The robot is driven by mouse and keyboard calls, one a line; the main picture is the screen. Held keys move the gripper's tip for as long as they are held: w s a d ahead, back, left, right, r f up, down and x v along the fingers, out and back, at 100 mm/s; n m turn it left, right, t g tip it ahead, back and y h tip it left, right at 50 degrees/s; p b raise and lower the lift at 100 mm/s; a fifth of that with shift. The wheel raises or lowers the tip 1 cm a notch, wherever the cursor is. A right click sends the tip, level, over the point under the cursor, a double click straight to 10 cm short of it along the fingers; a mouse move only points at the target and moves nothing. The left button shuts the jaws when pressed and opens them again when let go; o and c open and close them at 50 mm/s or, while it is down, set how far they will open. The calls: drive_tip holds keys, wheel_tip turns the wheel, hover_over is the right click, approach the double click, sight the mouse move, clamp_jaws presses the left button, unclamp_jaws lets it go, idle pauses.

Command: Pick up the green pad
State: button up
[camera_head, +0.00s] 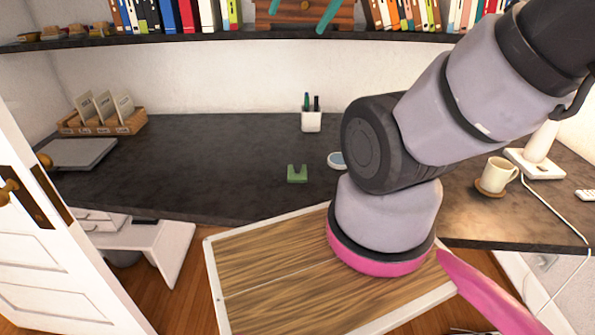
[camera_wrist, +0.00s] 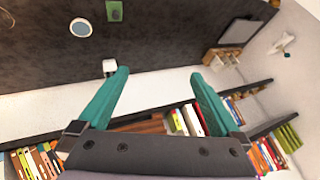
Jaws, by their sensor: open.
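The green pad (camera_head: 297,174) is a small block with a notch in its top edge, lying on the dark desk left of my arm. It also shows at the top edge of the wrist view (camera_wrist: 114,11). My gripper (camera_wrist: 160,73) has two teal fingers spread wide with nothing between them. In the head view, the fingertips (camera_head: 297,21) show at the top edge, in front of the shelf, well apart from the pad. The rest of the gripper is out of that view.
A round blue-and-white dish (camera_head: 336,160) lies just right of the pad. A white pen cup (camera_head: 311,121) stands behind it. A mug (camera_head: 496,175) and lamp stand at right; a wooden card tray (camera_head: 132,127) at left. The shelf (camera_head: 190,39) overhangs the desk. The desk's middle left is clear.

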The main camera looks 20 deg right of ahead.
idle(0.3)
drive_tip(key=m+g+h, duration=0.1)
drive_tip(key=m+g, duration=0.1)
drive_tip(key=g, duration=0.4)
hover_over(297, 164)
drive_tip(key=a, duration=0.2)
wheel_tip(297, 164, down, 31)
drive_tip(key=shift+g+h, duration=0.5)
drive_tip(key=shift+g, duration=0.1)
drive_tip(key=f, duration=0.4)
drive_tip(key=d+f, duration=0.1)
drive_tip(key=f, duration=0.3)
drive_tip(key=d+f, duration=0.1)
drive_tip(key=f, duration=0.4)
drive_tip(key=shift+s+d, duration=0.15)
drive_tip(key=f, duration=0.5)
drive_tip(key=shift+w+f, duration=0.2)
drive_tip(key=shift+f, duration=0.05)
